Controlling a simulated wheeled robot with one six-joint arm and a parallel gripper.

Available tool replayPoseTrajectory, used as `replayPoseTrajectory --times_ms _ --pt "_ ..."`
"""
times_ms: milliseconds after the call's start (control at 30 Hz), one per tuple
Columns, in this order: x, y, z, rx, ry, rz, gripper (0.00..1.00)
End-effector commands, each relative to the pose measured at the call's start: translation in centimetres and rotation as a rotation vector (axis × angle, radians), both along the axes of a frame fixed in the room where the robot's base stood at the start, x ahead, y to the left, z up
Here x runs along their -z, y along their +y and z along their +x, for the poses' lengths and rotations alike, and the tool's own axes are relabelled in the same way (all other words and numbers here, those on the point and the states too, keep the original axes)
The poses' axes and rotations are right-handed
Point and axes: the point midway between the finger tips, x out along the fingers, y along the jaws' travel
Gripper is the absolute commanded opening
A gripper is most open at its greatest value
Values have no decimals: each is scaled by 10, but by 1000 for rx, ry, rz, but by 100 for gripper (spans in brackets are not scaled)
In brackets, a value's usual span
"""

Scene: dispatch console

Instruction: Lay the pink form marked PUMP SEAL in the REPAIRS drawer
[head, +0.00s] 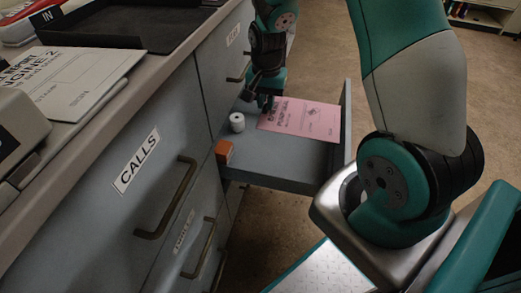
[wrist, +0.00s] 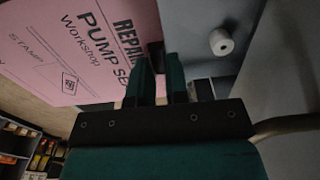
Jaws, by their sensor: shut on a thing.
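The pink form (head: 302,118) shows above the floor of an open grey drawer (head: 275,168) in the head view; I cannot tell whether it touches the drawer floor. In the wrist view the form (wrist: 75,45) fills the upper left, and REPAIRS and PUMP SEAL can be read, partly cut off by a finger. My gripper (head: 266,103) is at the form's left edge in the head view. No label shows on the open drawer's front.
In the open drawer, a white roll (head: 237,122) and an orange box (head: 223,151) stand near the cabinet side. The CALLS drawer (head: 150,190) is shut. The counter above holds a black tray (head: 125,30) and a white folder (head: 75,80).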

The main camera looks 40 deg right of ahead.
Motion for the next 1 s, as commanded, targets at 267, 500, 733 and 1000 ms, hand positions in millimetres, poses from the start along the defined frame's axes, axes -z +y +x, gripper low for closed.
replayPoseTrajectory --times_ms 267,500,733,1000 --pt "73 0 0 -2 0 0 0" --pt "131 0 0 -2 0 0 0" --pt "151 0 0 -2 0 0 0" --pt "192 0 0 -2 1 0 0"
